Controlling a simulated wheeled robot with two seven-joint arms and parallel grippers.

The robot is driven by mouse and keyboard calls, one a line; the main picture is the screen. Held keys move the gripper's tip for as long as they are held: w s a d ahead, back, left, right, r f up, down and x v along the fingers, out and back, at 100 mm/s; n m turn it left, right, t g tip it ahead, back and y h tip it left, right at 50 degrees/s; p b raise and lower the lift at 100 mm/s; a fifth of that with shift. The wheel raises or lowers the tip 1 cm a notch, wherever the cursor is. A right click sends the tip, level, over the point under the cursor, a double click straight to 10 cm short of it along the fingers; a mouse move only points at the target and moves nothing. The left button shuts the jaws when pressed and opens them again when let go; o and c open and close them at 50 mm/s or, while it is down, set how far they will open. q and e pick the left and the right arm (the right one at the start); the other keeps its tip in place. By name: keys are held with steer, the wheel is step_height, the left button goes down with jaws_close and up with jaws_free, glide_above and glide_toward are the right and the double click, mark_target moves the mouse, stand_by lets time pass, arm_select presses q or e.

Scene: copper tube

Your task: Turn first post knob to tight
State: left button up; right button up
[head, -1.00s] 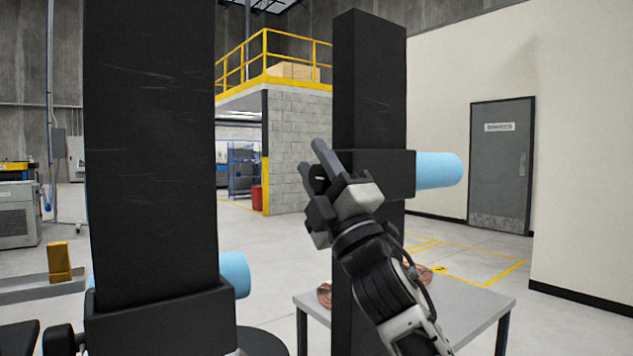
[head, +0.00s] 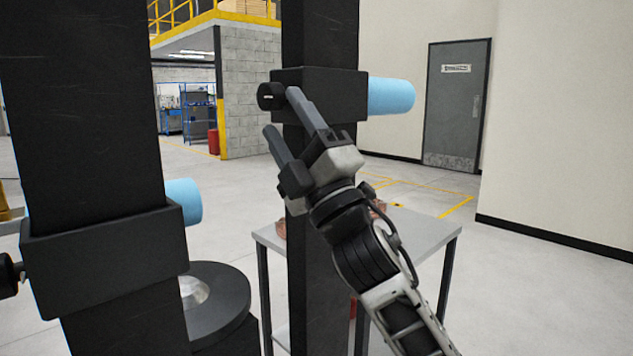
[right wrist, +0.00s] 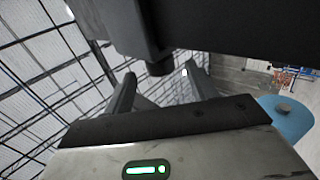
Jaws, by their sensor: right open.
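Two black posts stand ahead in the head view. The right post (head: 307,215) carries a black collar (head: 335,92) with a small round black knob (head: 271,96) on its left side. My right gripper (head: 283,111) is open and empty, its fingers just below and beside this knob. In the right wrist view the knob (right wrist: 159,68) shows between the two spread fingers (right wrist: 158,84), under the dark collar (right wrist: 190,25); contact is not clear. The left post (head: 80,110) has a lower collar (head: 105,260) with a dark knob (head: 10,276) at the left edge. My left gripper is out of view.
Light blue cylinders stick out right of the right collar (head: 391,96) and beside the left post (head: 184,201). A grey table (head: 425,235) stands behind the right post, copper-coloured pieces on it. A round dark stand (head: 218,300) is low between the posts.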

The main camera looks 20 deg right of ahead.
steer(key=b+v, duration=0.2)
steer(key=v, duration=0.7)
